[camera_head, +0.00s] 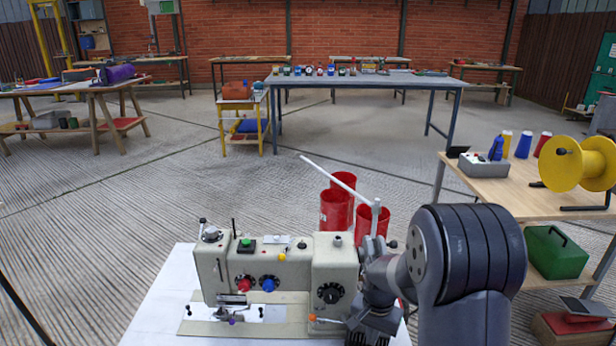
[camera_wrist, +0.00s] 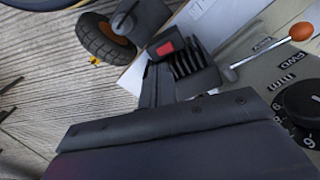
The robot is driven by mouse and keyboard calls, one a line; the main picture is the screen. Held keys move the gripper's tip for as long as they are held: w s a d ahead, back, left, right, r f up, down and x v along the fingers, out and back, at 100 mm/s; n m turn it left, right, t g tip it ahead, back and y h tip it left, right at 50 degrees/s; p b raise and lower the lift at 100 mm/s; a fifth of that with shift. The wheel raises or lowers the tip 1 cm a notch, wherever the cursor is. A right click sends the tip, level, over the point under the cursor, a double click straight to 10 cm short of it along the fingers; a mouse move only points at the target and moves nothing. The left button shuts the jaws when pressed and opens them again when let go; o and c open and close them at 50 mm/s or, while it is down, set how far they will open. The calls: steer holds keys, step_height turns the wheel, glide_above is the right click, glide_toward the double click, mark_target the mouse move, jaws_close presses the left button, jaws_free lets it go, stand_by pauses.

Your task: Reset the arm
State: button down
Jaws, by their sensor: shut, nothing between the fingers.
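My arm reaches in from the lower right of the head view. My gripper (camera_head: 371,334) points down beside the right end of a cream machine (camera_head: 333,262) on a white table top. In the wrist view my gripper (camera_wrist: 178,58) is shut and empty, with dark ribbed fingers and a red patch. A metal lever with an orange ball knob (camera_wrist: 301,31) lies just right of the fingers; whether they touch it I cannot tell. The same knob (camera_head: 313,317) shows in the head view. A black dial (camera_wrist: 300,100) is at the wrist view's right edge.
Red cylinders (camera_head: 335,209) stand behind the machine, with a pale rod slanting above them. A wooden table (camera_head: 500,188) at right bears a yellow reel (camera_head: 578,164) and a grey box. Workbenches line the back. The floor between is open.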

step_height(320, 180, down, 6)
steer(key=b, duration=0.6)
step_height(320, 180, up, 10)
steer(key=s+a+p, duration=0.1)
steer(key=p, duration=0.6)
steer(key=shift+a+r, duration=0.2)
steer(key=shift+a, duration=0.05)
steer(key=shift+s, duration=0.15)
